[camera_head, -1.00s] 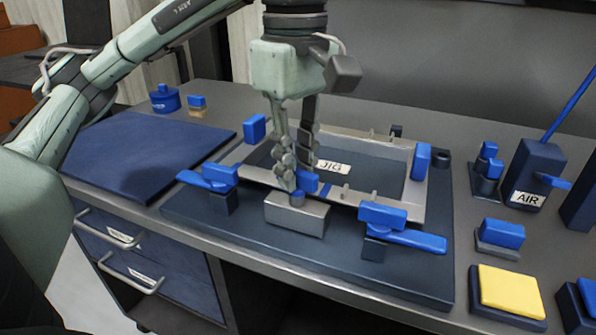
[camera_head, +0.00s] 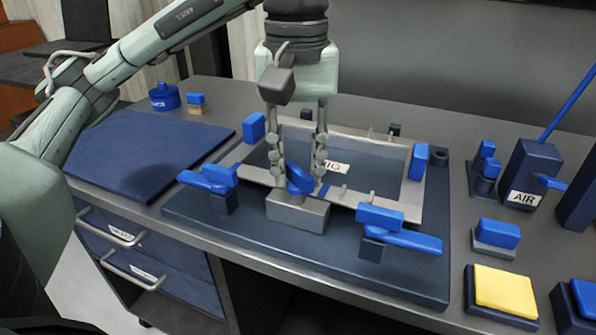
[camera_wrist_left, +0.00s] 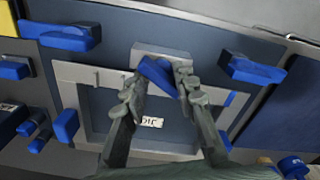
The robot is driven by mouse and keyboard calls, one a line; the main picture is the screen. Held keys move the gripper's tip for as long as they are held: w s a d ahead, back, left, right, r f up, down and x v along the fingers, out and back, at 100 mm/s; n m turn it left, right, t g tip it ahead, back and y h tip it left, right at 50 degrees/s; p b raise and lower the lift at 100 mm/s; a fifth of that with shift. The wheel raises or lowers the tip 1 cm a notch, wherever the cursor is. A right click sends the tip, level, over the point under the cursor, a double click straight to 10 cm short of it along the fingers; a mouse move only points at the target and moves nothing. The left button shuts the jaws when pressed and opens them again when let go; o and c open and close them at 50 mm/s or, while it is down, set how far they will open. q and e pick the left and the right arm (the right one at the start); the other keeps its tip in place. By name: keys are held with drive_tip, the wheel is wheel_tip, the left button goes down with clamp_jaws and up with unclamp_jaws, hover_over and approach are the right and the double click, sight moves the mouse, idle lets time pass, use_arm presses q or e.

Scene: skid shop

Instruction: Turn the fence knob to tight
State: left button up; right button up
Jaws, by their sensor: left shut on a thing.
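The fence knob (camera_head: 299,178) is a blue knob on top of a grey metal block (camera_head: 298,212) at the front edge of the jig (camera_head: 331,168). My left gripper (camera_head: 299,183) points down over the block with one finger on each side of the knob, shut on it. In the left wrist view the knob (camera_wrist_left: 158,74) sits slantwise between the fingertips (camera_wrist_left: 160,82), in front of the grey block (camera_wrist_left: 160,56). My right gripper is in neither view.
Blue clamps stand left (camera_head: 210,180) and right (camera_head: 385,222) of the block. Blue stops rise at the frame's sides. A box marked AIR (camera_head: 530,172) and a yellow pad (camera_head: 505,290) are at the right. A blue mat (camera_head: 145,150) lies left.

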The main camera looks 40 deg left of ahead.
use_arm(q)
drive_tip(key=shift+s+f+m, duration=0.15)
drive_tip(key=shift+s+m, duration=0.15)
drive_tip(key=shift+s, duration=0.3)
clamp_jaws()
drive_tip(key=m, duration=0.2)
drive_tip(key=a+m, duration=0.1)
drive_tip(key=m, duration=0.1)
drive_tip(key=shift+r, duration=0.2)
drive_tip(key=shift+d+r+p, duration=0.1)
drive_tip(key=shift+p, duration=0.2)
drive_tip(key=o, duration=0.6)
unclamp_jaws()
drive_tip(key=shift+d, duration=0.1)
drive_tip(key=shift+o, duration=0.2)
